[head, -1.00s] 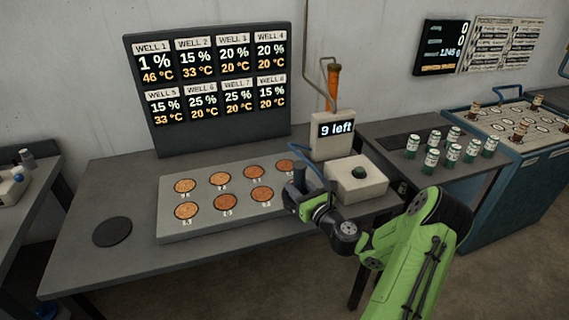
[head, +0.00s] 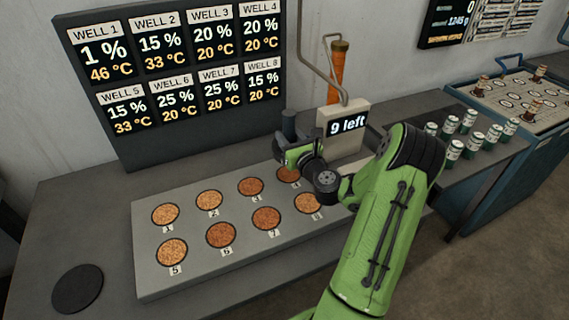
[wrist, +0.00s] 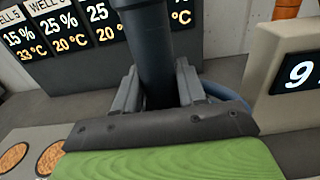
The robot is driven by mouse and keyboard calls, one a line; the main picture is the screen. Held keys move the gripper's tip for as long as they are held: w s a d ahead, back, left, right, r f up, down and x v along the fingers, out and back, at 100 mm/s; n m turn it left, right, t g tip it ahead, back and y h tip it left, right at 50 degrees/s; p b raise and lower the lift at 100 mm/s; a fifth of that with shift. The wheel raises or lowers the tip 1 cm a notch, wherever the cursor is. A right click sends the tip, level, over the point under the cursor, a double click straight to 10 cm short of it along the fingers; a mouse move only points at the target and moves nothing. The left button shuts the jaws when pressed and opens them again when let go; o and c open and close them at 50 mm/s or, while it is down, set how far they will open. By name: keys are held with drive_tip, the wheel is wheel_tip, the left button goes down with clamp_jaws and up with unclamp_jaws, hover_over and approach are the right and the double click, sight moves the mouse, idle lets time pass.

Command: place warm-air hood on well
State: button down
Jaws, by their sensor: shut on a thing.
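My gripper (head: 290,148) is shut on a dark upright cylinder, the warm-air hood (head: 289,125). In the wrist view the dark hood (wrist: 150,45) stands between the two grey fingers (wrist: 157,88); its lower end is hidden by my gripper. The grey well plate (head: 150,285) lies on the bench with several numbered round wells filled with brown grains. Well 4 (head: 288,174) is partly covered by my gripper, at the plate's back right. Well 1 (head: 165,214) and well 5 (head: 172,252) are at the left and uncovered.
A display board (head: 170,150) stands behind the plate; it reads 1 % and 46 °C for well 1. A dispenser (head: 347,118) reading "9 left" stands right of my gripper. A dark disc (head: 78,289) lies at the left of the bench. Capped jars (head: 478,138) stand farther right.

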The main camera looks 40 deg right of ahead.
wheel_tip(320, 180, down, 8)
drive_tip(key=b, duration=0.3)
drive_tip(key=shift+r, duration=0.25)
drive_tip(key=c, duration=0.6)
unclamp_jaws()
drive_tip(key=shift+c, duration=0.2)
